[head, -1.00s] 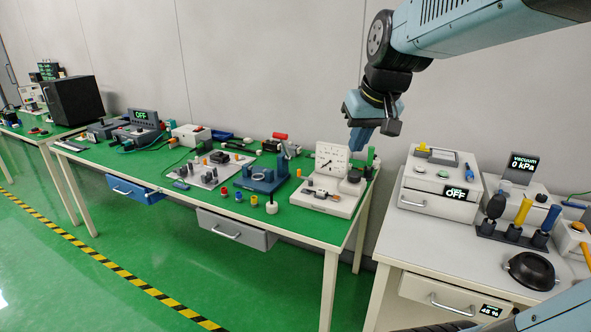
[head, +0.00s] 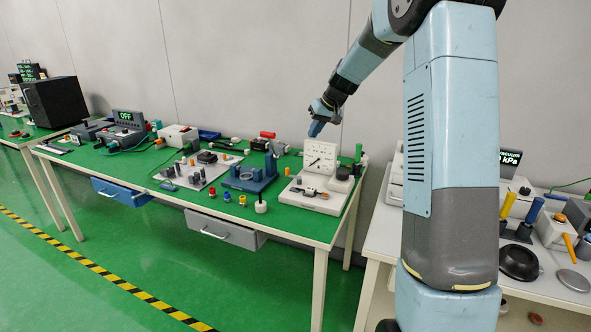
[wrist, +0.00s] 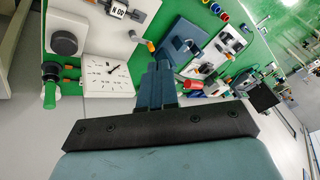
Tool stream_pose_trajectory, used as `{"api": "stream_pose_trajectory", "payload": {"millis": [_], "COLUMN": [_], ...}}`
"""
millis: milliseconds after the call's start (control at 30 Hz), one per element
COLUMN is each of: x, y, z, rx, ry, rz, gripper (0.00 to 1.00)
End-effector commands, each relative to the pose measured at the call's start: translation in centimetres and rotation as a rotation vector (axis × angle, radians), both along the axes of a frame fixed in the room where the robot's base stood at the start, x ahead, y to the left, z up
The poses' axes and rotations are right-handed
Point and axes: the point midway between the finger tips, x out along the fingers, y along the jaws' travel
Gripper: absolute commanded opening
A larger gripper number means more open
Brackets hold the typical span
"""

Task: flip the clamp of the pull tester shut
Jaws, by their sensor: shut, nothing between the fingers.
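The pull tester, a white base (head: 318,199) with an upright white dial panel (head: 319,157), stands near the right end of the green table. A dark round knob (head: 342,173) sits on its right, and a small dark fixture (head: 309,192) lies on the base front. Whether that fixture is the clamp, and how it stands, is too small to tell. My gripper (head: 317,128) is shut and empty, above the dial panel and apart from it. In the wrist view my fingers (wrist: 160,72) point past the dial (wrist: 107,72); the knob (wrist: 64,43) shows to its left.
A blue fixture (head: 249,182) stands left of the tester. A green-handled tool (head: 358,153) stands close behind its right side. A grey board (head: 198,172) with small parts lies farther left. My arm hides part of the white table (head: 379,244) on the right.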

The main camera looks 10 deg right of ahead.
Motion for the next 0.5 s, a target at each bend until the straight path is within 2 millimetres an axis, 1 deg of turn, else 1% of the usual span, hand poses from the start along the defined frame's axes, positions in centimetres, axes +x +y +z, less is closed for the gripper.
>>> {"api": "stream_pose_trajectory", "payload": {"millis": [33, 200, 300, 400, 500], "x": [1.7, 6.4, 8.8, 10.6, 11.8], "y": [-0.6, -2.4, -3.5, -4.5, -5.3], "z": [-1.6, -6.1, -8.8, -11.1, -12.8], "rx": [0.018, 0.072, 0.101, 0.126, 0.144], "ry": [0.004, -0.005, -0.012, -0.018, -0.023], "rz": [-0.002, -0.004, -0.009, -0.012, -0.017], "gripper": [0.00, 0.00, 0.00, 0.00, 0.00]}}
